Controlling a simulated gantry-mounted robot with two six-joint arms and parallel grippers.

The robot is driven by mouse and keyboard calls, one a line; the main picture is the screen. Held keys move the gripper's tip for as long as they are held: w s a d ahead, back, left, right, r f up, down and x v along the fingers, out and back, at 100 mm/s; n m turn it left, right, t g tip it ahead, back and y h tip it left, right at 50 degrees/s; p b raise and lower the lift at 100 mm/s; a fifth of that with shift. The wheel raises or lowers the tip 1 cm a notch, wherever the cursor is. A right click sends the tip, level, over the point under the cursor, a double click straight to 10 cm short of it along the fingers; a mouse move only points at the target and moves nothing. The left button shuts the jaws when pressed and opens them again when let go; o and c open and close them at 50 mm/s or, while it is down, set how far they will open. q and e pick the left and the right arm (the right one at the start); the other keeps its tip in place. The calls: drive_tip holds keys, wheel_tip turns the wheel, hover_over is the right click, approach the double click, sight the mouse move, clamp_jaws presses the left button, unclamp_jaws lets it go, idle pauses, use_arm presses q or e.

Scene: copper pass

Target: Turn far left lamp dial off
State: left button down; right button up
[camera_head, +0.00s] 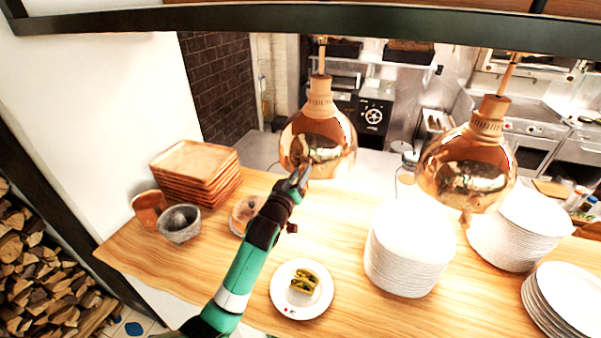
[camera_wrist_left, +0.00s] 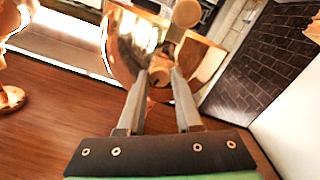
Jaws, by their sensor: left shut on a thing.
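The far left lamp (camera_head: 318,135) is a shiny copper dome hanging over the wooden counter. It also shows in the left wrist view (camera_wrist_left: 125,45), where its copper shade fills the middle. My left gripper (camera_head: 303,172) reaches up to the lower front of this lamp. In the left wrist view, the gripper's two fingers (camera_wrist_left: 159,78) close on a small round copper dial (camera_wrist_left: 160,77) at the shade. Its marking and turn position are too small to read. The fingers hide the dial in the head view. My right gripper is not in view.
A second copper lamp (camera_head: 466,168) hangs to the right. Stacked wooden trays (camera_head: 195,170), a grey bowl (camera_head: 180,224), white plate stacks (camera_head: 408,250) and a plate with food (camera_head: 287,303) stand on the counter (camera_head: 160,265). Bare wood shows at the front left.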

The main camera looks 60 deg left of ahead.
use_arm(q)
drive_tip(key=shift+d+m+g+p, duration=0.15)
drive_tip(key=shift+m+p, duration=1)
drive_tip(key=shift+m, duration=2.25)
drive_tip(key=shift+a+m+g+p, duration=0.15)
drive_tip(key=shift+m+p, duration=0.95)
drive_tip(key=shift+m, duration=2.3)
drive_tip(key=shift+d, duration=0.1)
drive_tip(key=c, duration=0.6)
unclamp_jaws()
